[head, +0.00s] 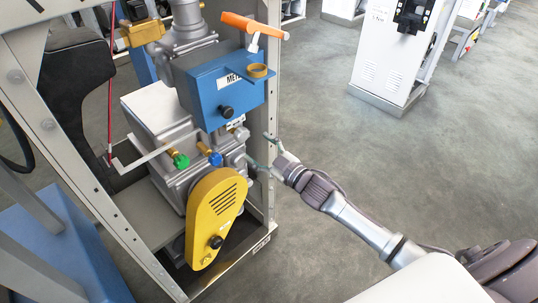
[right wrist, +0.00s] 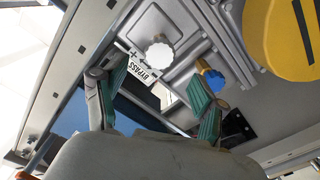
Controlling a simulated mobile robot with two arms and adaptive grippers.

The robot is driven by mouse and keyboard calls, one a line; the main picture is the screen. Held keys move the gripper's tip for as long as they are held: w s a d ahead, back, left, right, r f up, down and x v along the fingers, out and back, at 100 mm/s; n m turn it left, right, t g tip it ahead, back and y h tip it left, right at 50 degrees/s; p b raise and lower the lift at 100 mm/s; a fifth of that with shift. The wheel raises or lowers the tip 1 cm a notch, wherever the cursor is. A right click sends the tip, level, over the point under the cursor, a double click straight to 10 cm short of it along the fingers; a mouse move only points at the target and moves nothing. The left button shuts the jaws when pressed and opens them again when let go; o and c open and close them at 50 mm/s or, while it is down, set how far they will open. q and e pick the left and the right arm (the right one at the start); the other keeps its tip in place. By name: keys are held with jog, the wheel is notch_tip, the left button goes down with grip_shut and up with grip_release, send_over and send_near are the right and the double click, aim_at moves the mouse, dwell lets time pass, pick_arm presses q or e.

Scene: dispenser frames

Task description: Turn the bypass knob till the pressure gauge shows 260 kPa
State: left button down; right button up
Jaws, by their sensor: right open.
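The bypass knob (right wrist: 160,53) is a white lobed knob on the grey pump body in the right wrist view. A white label reading BYPASS (right wrist: 145,72), with plus and minus marks, is beside it. My right gripper (right wrist: 158,74) is open, its green-padded fingers apart on either side below the knob, with nothing between them. In the head view the right gripper (head: 263,151) reaches in from the right at the side of the pump; the bypass knob is hidden there. I cannot make out a pressure gauge dial or reading in either view. My left gripper is not in view.
A blue knob (right wrist: 214,81) sits close to the right finger. The pump also has a green knob (head: 180,160), a yellow belt cover (head: 214,215) and a blue meter box (head: 225,90). A grey frame post (head: 272,110) stands beside the gripper.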

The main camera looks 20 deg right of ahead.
jog(key=v, duration=0.4)
dwell(0.4)
